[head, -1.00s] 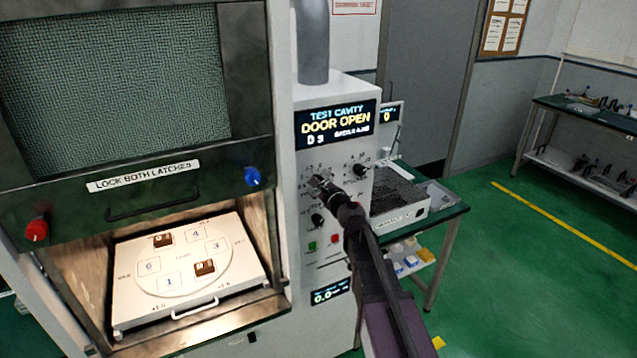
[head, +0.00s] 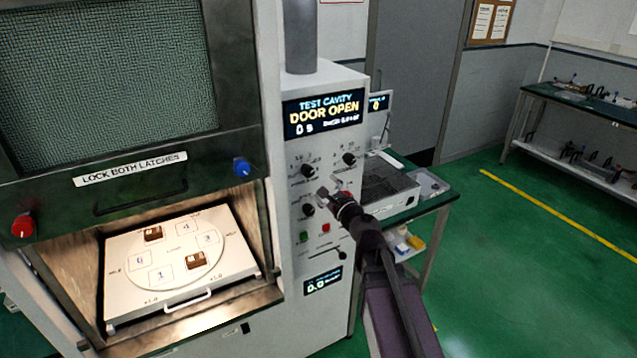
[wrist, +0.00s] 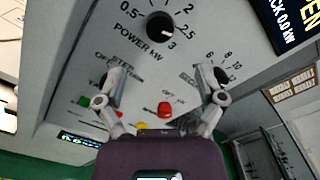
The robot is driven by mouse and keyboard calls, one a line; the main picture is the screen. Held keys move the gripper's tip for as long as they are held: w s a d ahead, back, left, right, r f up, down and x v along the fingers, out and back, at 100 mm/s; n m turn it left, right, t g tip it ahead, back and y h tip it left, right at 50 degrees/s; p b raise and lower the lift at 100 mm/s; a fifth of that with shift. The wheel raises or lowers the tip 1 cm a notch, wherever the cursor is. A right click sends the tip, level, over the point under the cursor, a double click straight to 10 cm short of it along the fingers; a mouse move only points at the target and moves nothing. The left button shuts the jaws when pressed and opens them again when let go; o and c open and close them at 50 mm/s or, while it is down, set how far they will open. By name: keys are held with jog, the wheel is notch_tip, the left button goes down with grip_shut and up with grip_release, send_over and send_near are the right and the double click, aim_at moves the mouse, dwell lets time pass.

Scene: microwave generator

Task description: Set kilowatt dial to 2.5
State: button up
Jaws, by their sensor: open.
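The kilowatt dial (head: 310,170) is a round black knob at the upper left of the white control panel. In the wrist view the dial (wrist: 160,27), labelled POWER kW, sits at the top centre, ahead of the fingers. Its white mark points down and right, close to the 3. My gripper (head: 329,192) is below and right of the dial in the head view, apart from it. In the wrist view my gripper (wrist: 160,84) is open and empty, its fingers spread wide. The fingers partly hide two lower or side knobs.
Another black knob (head: 349,159) stands right of the dial, and one (head: 307,211) below. Green (head: 303,238) and red (head: 326,227) buttons sit lower. The display (head: 323,112) reads DOOR OPEN. The lit cavity with its white tray (head: 125,300) is at left.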

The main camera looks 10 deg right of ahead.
jog(key=shift+v, duration=0.85)
jog(key=s+a+f+n+g+y+b, duration=0.1)
jog(key=s+a+f+n+g, duration=0.1)
jog(key=s+f+n+g, duration=0.45)
jog(key=s+a+f+n+g+b, duration=0.1)
jog(key=a+f+n+g, duration=0.2)
jog(key=f+n, duration=0.45)
jog(key=s+d+f+n+g+h+b, duration=0.1)
jog(key=s+d+f+n+g+h, duration=0.6)
jog(key=s+d, duration=0.3)
jog(key=shift+s+d+f+n+h, duration=0.3)
jog(key=shift+s+f+n+h, duration=0.1)
jog(key=shift+s+n, duration=0.45)
